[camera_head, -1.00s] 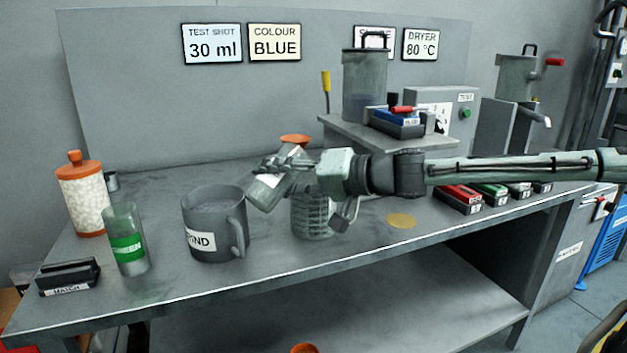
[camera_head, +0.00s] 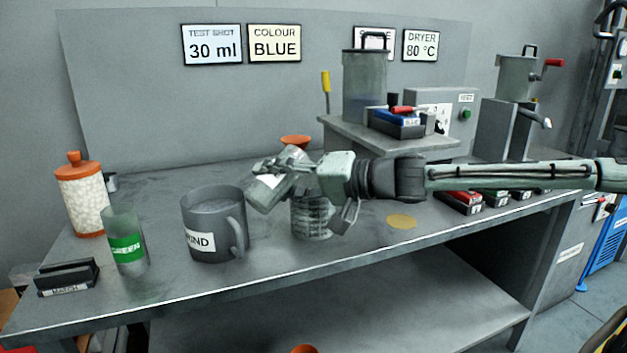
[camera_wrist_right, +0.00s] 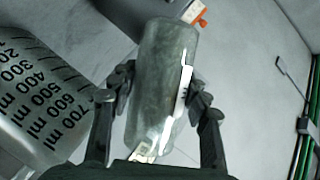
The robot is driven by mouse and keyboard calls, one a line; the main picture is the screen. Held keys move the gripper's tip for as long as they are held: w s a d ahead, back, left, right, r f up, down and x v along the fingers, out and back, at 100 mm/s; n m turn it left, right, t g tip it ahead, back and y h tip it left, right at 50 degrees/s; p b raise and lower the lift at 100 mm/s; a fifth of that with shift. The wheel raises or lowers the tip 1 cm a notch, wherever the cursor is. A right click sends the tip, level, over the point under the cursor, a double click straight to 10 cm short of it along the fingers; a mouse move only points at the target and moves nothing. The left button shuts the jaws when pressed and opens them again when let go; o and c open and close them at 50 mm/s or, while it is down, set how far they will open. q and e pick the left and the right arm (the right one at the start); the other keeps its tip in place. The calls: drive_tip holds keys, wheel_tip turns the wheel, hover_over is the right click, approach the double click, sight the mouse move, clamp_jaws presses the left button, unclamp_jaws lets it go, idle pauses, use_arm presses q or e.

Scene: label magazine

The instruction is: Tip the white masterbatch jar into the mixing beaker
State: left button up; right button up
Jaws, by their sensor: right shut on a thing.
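My right gripper (camera_head: 287,168) is shut on a glass jar (camera_head: 262,192) with a white label and holds it tilted above the bench, its lower end to the left. In the right wrist view the jar (camera_wrist_right: 160,75) lies between the two fingers; its label text is unreadable and I cannot make out contents. The mixing beaker (camera_head: 312,218) stands upright on the bench below my gripper, partly hidden by it. It also shows in the right wrist view (camera_wrist_right: 38,95), with black ml marks, beside the jar. The jar appears apart from the beaker. My left gripper is out of view.
A grey mug (camera_head: 205,222) stands close left of the jar. Further left are a green-labelled jar (camera_head: 127,252), a pellet jar with an orange lid (camera_head: 82,200) and a dark block (camera_head: 68,278). A yellow disc (camera_head: 401,221) lies right of the beaker. Coloured boxes (camera_head: 460,203) are behind my arm.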

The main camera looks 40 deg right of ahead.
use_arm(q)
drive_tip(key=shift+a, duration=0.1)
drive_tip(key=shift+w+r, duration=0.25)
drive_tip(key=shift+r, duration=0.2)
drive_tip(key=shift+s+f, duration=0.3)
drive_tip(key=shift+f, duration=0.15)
use_arm(e)
drive_tip(key=shift+r+m, duration=0.25)
drive_tip(key=shift+m, duration=0.25)
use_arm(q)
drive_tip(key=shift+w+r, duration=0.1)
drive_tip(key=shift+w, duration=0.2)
use_arm(e)
drive_tip(key=shift+r, duration=0.1)
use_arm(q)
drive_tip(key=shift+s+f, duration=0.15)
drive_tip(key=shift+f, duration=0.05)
use_arm(e)
drive_tip(key=shift+r+m+y, duration=0.25)
drive_tip(key=shift+m+y, duration=0.15)
